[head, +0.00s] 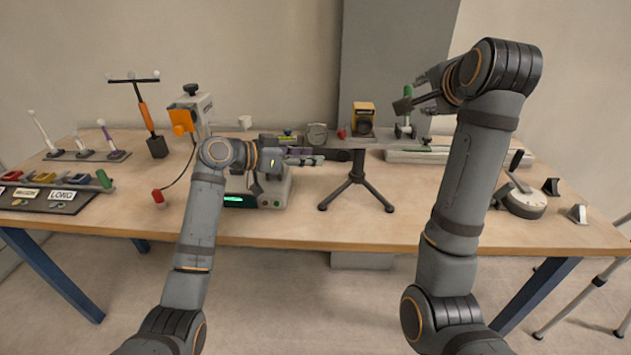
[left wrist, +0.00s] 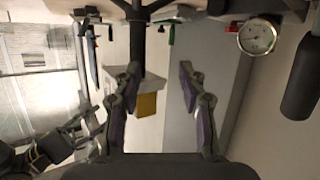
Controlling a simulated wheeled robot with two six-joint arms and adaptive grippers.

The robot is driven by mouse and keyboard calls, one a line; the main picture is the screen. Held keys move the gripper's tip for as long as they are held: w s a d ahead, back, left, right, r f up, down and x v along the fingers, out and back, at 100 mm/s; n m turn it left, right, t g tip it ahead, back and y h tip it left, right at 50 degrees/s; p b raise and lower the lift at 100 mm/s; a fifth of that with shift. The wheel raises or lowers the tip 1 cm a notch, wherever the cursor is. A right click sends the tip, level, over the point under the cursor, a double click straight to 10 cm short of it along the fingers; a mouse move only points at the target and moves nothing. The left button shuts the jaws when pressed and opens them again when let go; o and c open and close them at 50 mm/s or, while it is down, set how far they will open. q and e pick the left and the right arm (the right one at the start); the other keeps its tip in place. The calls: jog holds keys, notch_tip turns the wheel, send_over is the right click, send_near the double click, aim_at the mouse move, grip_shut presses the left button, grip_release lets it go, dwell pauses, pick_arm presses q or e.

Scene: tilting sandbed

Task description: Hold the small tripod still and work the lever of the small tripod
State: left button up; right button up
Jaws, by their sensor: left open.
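The small tripod (head: 357,184) is black and stands upright on splayed legs near the table's front edge, right of centre. A short black lever (head: 339,155) sticks out left from its head. My left gripper (head: 318,157) is open, just left of the tripod, its fingers pointing at the lever; I cannot tell if they touch it. In the left wrist view the open fingers of my left gripper (left wrist: 160,88) show, with the tripod's dark post (left wrist: 137,42) near the left finger. My right gripper (head: 404,93) is raised at the back right, its fingers apart, away from the tripod.
A grey machine with a green display (head: 270,190) stands behind my left wrist. A round gauge (head: 317,135) and a yellow box (head: 363,118) stand behind the tripod. A green-handled clamp (head: 405,128) is near my right gripper. A round lever base (head: 524,200) stands right.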

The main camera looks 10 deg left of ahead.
pick_arm(q)
jog(key=m+g, duration=0.1)
jog(key=g, duration=0.1)
send_near(348, 183)
jog(key=shift+a+f, duration=0.1)
jog(key=shift+f, duration=0.3)
jog(key=x, duration=1)
jog(key=shift+w, duration=0.3)
jog(key=shift+c, duration=0.4)
grip_shut()
jog(key=shift+r, duration=0.1)
